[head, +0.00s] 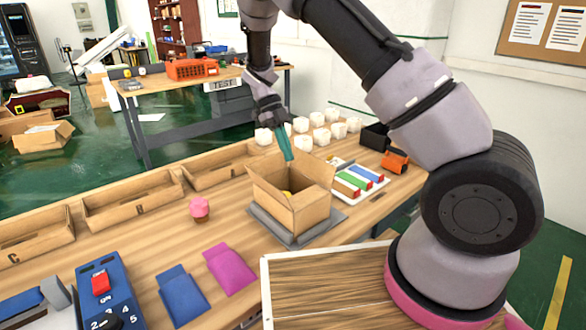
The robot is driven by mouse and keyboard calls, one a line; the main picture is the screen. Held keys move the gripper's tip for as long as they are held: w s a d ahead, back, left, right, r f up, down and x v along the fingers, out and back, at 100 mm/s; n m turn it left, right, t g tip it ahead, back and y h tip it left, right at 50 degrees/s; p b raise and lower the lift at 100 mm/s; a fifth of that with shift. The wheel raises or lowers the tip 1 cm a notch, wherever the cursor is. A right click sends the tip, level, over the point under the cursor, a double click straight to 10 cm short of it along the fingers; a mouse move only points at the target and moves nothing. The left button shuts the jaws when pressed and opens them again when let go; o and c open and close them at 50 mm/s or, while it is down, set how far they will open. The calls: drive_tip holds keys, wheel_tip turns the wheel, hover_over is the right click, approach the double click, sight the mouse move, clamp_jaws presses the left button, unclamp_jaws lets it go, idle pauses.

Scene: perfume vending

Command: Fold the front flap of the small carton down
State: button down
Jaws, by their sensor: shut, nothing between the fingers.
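The small carton (297,213) stands open on a dark grey plate (334,220) on the wooden table. Its near wall faces me, and flaps stand up around the opening. Something yellow shows inside, mostly hidden by the walls. My gripper (288,152) points down over the far side of the carton. Its teal fingers are shut and empty, with the tips close to the carton's far edge. I cannot tell whether they touch a flap.
A white tray with coloured strips (362,180) lies right of the carton. White cups (318,137) stand behind. A pink cupcake-shaped item (200,209), a blue pouch (183,295), a magenta pouch (229,268) and a blue control box (108,290) lie left. Wooden bins (133,203) line the far edge.

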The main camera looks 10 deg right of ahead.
drive_tip(key=w+r, duration=0.1)
drive_tip(key=r, duration=0.1)
wheel_tip(320, 180, up, 4)
drive_tip(key=t+y, duration=0.3)
drive_tip(key=t, duration=0.3)
hover_over(302, 193)
drive_tip(key=f, duration=1.3)
drive_tip(key=shift+w+f, duration=0.25)
drive_tip(key=shift+f, duration=0.15)
drive_tip(key=shift+f+g, duration=0.45)
drive_tip(key=shift+g, duration=0.05)
drive_tip(key=shift+s+f, duration=0.1)
drive_tip(key=shift+f, duration=0.05)
